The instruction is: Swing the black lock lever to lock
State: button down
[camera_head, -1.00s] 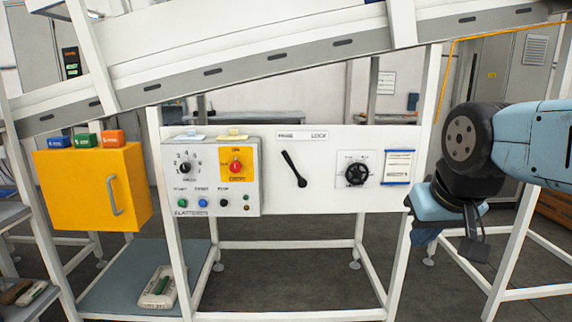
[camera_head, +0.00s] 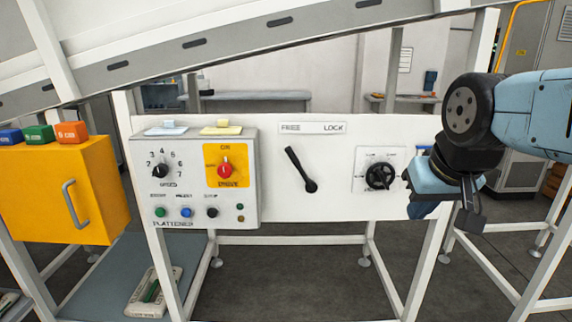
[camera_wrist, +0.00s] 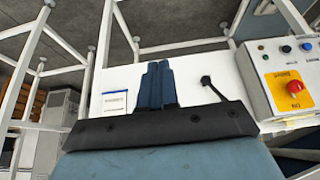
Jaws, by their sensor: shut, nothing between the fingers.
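The black lock lever (camera_head: 300,169) is on the white panel, under a label strip (camera_head: 312,128) reading FREE on the left and LOCK on the right. Its pivot is at the lower right and its arm leans up and left, toward FREE. The lever also shows in the wrist view (camera_wrist: 212,88), right of my fingers. My gripper (camera_wrist: 159,84) is shut and empty, its two blue fingers side by side over the panel. In the head view my gripper (camera_head: 425,208) is to the right of the lever, near the panel's right end, apart from the lever.
Left of the lever is a control box (camera_head: 205,196) with knobs and buttons. A yellow cabinet (camera_head: 95,190) stands farther left. A sloping conveyor (camera_head: 240,36) passes above the panel.

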jog(key=shift+a, duration=0.2)
jog(key=w+a+f+n+g+h, duration=0.1)
jog(key=w+f+n+h, duration=0.25)
jog(key=w+h, duration=0.35)
jog(key=w+f+n+g+h, duration=0.15)
jog(key=w+n+h, duration=0.3)
jog(key=w, duration=0.45)
jog(key=w+a+f+n+t, duration=0.2)
jog(key=a+t, duration=0.3)
jog(key=a, duration=0.3)
jog(key=w+a+f+n+t, duration=0.1)
jog(key=w+a+n+t, duration=0.3)
jog(key=a, duration=0.5)
jog(key=w+a+f+n+t, duration=0.2)
jog(key=a+t, duration=0.4)
jog(key=a, duration=0.3)
jog(key=shift+w+f+n, duration=0.35)
jog(key=shift+w+n, duration=0.15)
jog(key=shift+w, duration=0.25)
jog(key=shift+y, duration=0.25)
